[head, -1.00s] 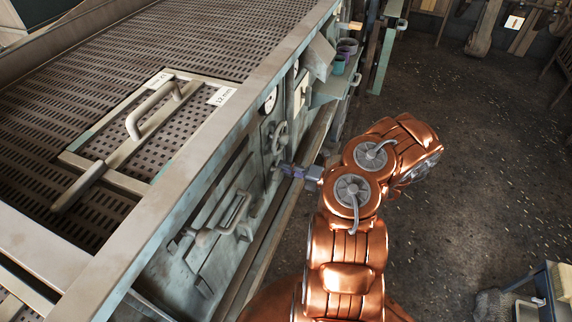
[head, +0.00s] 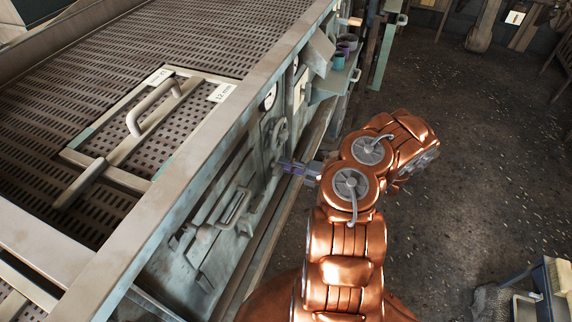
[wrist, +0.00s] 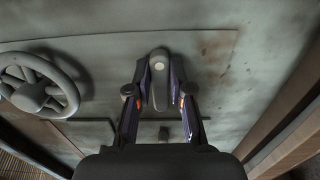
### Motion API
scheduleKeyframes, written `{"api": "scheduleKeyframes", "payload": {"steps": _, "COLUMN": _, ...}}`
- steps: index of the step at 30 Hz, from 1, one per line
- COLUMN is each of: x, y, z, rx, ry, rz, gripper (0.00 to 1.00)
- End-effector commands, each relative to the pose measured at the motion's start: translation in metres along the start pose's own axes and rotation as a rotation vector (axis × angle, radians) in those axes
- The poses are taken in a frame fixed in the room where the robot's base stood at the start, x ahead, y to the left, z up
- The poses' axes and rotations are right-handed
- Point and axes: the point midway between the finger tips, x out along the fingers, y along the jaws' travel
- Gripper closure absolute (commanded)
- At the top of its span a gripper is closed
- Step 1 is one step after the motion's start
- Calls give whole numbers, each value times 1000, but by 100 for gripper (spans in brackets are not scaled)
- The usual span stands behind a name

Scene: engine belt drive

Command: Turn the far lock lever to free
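The far lock lever (wrist: 159,77) is a short grey lever with a rounded end and a pale round spot, on the machine's weathered grey-green side panel. In the wrist view it stands upright in the picture, between the two fingers of my gripper (wrist: 159,88). The fingers lie close along both of its sides and look shut on it. In the head view my gripper (head: 297,169) reaches left to the panel, below the handwheel. The lever is largely hidden there by the gripper.
A grey spoked handwheel (wrist: 38,84) is close beside the lever. A hatch with a bar handle (head: 235,207) is nearer on the same side panel. A shelf with cups (head: 340,55) juts out farther along. The dark floor (head: 470,150) to the right is open.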

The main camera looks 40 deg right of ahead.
Motion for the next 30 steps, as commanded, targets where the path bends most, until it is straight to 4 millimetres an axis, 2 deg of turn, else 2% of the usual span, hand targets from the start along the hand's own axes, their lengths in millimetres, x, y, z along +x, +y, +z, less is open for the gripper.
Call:
{"api": "scheduleKeyframes", "payload": {"steps": 1, "x": 0, "y": 0, "z": 0, "rx": -1, "ry": -1, "rz": 0, "gripper": 74}}
{"api": "scheduleKeyframes", "payload": {"steps": 7, "x": 0, "y": 0, "z": 0, "rx": -1, "ry": -1, "rz": 0, "gripper": 54}}
{"api": "scheduleKeyframes", "payload": {"steps": 18, "x": -4, "y": 0, "z": 0, "rx": -1, "ry": -1, "rz": 0, "gripper": 54}}
{"api": "scheduleKeyframes", "payload": {"steps": 23, "x": -23, "y": 0, "z": 1, "rx": -1, "ry": -4, "rz": 0, "gripper": 54}}
{"api": "scheduleKeyframes", "payload": {"steps": 30, "x": -70, "y": -1, "z": 2, "rx": -3, "ry": -5, "rz": -4, "gripper": 54}}
